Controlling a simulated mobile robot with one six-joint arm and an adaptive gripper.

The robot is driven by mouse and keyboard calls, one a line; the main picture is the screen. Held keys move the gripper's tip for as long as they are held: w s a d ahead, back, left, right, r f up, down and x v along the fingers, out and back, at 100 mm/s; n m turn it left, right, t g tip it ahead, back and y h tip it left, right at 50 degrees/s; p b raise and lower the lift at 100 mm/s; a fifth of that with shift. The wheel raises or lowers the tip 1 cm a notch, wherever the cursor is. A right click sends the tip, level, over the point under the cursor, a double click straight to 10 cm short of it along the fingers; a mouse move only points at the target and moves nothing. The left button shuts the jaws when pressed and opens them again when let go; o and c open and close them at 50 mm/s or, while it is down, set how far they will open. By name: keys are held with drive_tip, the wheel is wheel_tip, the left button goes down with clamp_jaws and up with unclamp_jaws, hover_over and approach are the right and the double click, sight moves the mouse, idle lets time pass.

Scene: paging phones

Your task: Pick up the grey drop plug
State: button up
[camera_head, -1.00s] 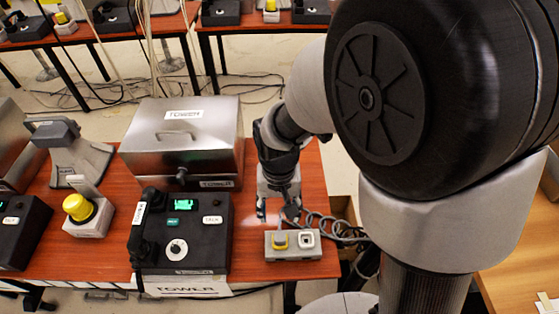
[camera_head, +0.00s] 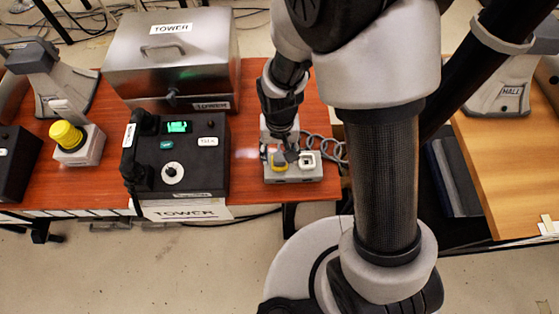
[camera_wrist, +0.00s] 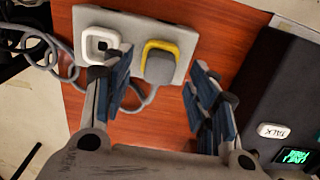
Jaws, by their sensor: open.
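The grey drop plug (camera_wrist: 160,67) sits in a yellow-rimmed socket on a light grey box (camera_wrist: 130,21), with a white-rimmed socket (camera_wrist: 101,43) beside it. In the head view the box (camera_head: 293,179) lies at the right front of the red-brown table, with its yellow socket rim (camera_head: 280,161) partly behind my gripper. My gripper (camera_wrist: 161,72) is open and empty. In the wrist view its blue-padded fingers stand on either side of the plug, pointing at the box. In the head view the gripper (camera_head: 283,154) is right over the box. Whether a finger touches the plug I cannot tell.
A black phone unit (camera_head: 180,155) stands just left of the box, close to one finger in the wrist view. Behind it is a metal TOWER case (camera_head: 170,60). A coiled grey cable (camera_head: 327,147) runs right of the box. A yellow button (camera_head: 66,135) stands farther left.

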wheel_tip(320, 180, down, 2)
drive_tip(key=shift+f, duration=0.1)
drive_tip(key=shift+c, duration=0.5)
drive_tip(key=c, duration=1.1)
drive_tip(key=shift+o, duration=0.2)
